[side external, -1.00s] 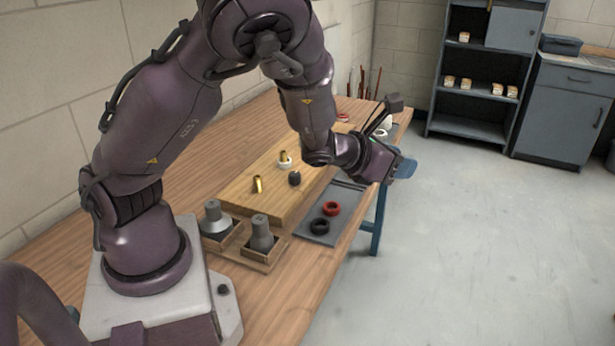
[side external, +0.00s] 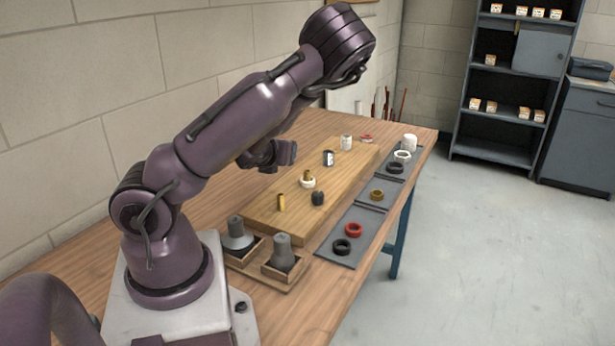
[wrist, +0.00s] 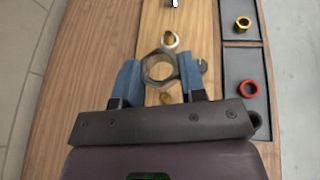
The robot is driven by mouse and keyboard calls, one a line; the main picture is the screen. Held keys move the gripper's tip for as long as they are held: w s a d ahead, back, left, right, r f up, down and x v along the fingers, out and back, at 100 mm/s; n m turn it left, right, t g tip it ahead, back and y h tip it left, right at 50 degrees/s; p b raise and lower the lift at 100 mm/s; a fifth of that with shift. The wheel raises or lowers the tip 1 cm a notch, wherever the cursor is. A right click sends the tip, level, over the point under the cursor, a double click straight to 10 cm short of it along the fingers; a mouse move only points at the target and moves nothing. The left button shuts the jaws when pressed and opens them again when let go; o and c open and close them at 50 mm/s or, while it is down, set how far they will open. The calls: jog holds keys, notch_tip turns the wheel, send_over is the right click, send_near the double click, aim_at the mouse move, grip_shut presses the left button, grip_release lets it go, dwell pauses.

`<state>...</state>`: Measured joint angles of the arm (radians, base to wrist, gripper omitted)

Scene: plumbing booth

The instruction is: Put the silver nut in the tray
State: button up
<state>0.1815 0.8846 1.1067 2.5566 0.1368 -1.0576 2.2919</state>
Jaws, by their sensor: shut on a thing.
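My gripper (wrist: 160,75) has blue fingers shut on the silver nut (wrist: 158,68), a hex ring with an open hole, gripped at its two sides. In the wrist view, they are above the wooden board, left of the dark grey tray (wrist: 241,45). In the side external view, the tray (side external: 330,260) lies along the table's right edge, divided into sections.
The wooden board (side external: 262,226) carries brass fittings (side external: 281,202), a black knob (side external: 318,198) and cylinders. The tray holds a red ring (side external: 353,229), a black ring (side external: 341,246) and a brass nut (side external: 376,195).

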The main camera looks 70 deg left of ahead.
jog(key=f+x, duration=0.1)
jog(key=x, duration=0.4)
jog(key=d+x, duration=0.1)
jog(key=x, duration=0.4)
jog(key=f+x, duration=0.1)
jog(key=x, duration=0.4)
jog(key=shift+f, duration=0.35)
jog(key=shift+w+a+f, duration=0.15)
jog(key=shift+f, duration=0.15)
jog(key=f, duration=0.2)
jog(key=shift+w+a+f, duration=0.2)
jog(key=shift+a+f, duration=0.05)
jog(key=shift+f, duration=0.4)
